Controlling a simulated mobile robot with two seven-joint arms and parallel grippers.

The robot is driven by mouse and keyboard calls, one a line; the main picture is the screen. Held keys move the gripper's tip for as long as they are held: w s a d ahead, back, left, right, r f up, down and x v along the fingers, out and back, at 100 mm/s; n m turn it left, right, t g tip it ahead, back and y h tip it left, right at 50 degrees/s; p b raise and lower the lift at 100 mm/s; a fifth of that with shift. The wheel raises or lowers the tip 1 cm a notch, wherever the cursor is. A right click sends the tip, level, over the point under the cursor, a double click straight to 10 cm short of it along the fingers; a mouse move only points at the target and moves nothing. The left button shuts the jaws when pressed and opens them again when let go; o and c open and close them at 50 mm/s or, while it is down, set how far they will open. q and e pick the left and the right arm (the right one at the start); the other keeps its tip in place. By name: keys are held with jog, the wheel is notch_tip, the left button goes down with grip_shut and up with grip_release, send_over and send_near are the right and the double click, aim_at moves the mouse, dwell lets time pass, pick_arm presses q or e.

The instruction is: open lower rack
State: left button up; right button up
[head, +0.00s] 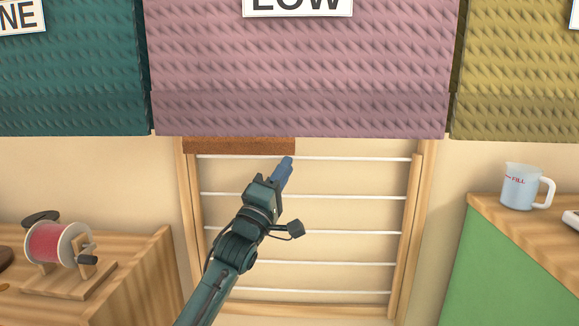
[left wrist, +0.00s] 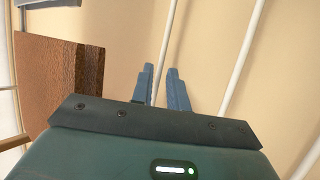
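The lower rack (head: 192,215) is a light wooden frame with several white horizontal rods, set below a pink quilted tote front. My left gripper (head: 287,161) reaches up from below to its top rod (head: 360,158), just under the tote's lower edge. In the left wrist view the two blue fingers (left wrist: 160,82) stand a little apart, and a white rod (left wrist: 170,30) runs between them. I cannot tell whether they touch it. My right gripper is in neither view.
A brown block (head: 240,146) lies along the rack's top left, beside my gripper. Teal (head: 70,60), pink (head: 300,70) and yellow (head: 515,70) quilted fronts hang above.

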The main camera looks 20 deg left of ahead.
pick_arm(q)
jog(key=shift+x, duration=1.45)
jog(key=shift+c, duration=0.2)
grip_shut()
